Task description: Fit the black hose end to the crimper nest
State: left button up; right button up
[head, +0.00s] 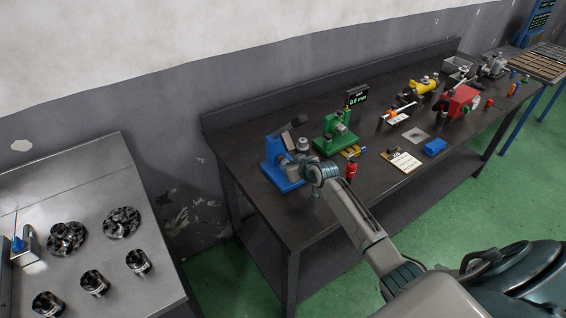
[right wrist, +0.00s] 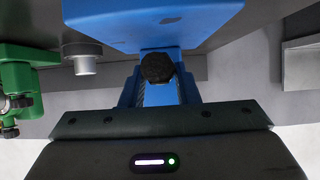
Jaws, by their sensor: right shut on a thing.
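My right gripper (head: 312,172) reaches over the left end of the dark workbench, close to a blue fixture (head: 274,153). The right wrist view shows its fingers (right wrist: 158,92) shut on a black hex-shaped piece, the black hose end (right wrist: 157,67). Behind the hose end is the blue body of the fixture (right wrist: 150,22). I cannot tell whether the hose end touches it. A grey round part (right wrist: 83,62) is at the left in that view. The crimper nest itself cannot be made out clearly. My left gripper is not in view.
A separate metal table (head: 90,225) with round parts stands left.

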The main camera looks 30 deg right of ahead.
jog(key=shift+w, duration=0.25)
dwell(0.5)
jog(key=o, duration=1)
jog(key=shift+o, duration=0.2)
jog(key=shift+s, duration=0.1)
jog(key=b+v, duration=0.2)
jog(key=v, duration=0.8)
jog(key=shift+s+r+b, duration=0.2)
jog(key=shift+s+b, duration=0.1)
jog(key=shift+s, duration=0.05)
